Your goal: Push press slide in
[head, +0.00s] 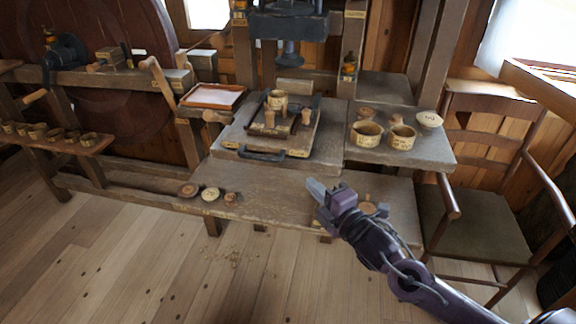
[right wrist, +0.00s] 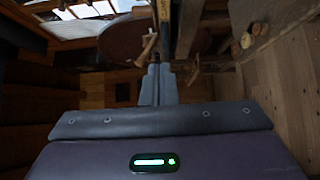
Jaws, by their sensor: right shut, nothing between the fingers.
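The press slide (head: 237,136) is a grey wooden board on the bench, standing out in front of the press (head: 290,25). It has a black bar handle (head: 262,155) and a small yellow label on its front edge. A dark frame (head: 263,128) lies on it with a cup (head: 277,99) and two wooden pegs. My right gripper (head: 315,187) is in front of the slide, to the right of the handle and apart from it. It is shut and empty; its closed fingers also show in the right wrist view (right wrist: 158,85). My left gripper is not in view.
Two labelled cups (head: 367,133) and small round pieces stand on the right side shelf. Round pieces (head: 210,194) lie on the low front board (head: 262,190). A tray (head: 213,96) is at the left. A chair (head: 470,205) stands at the right.

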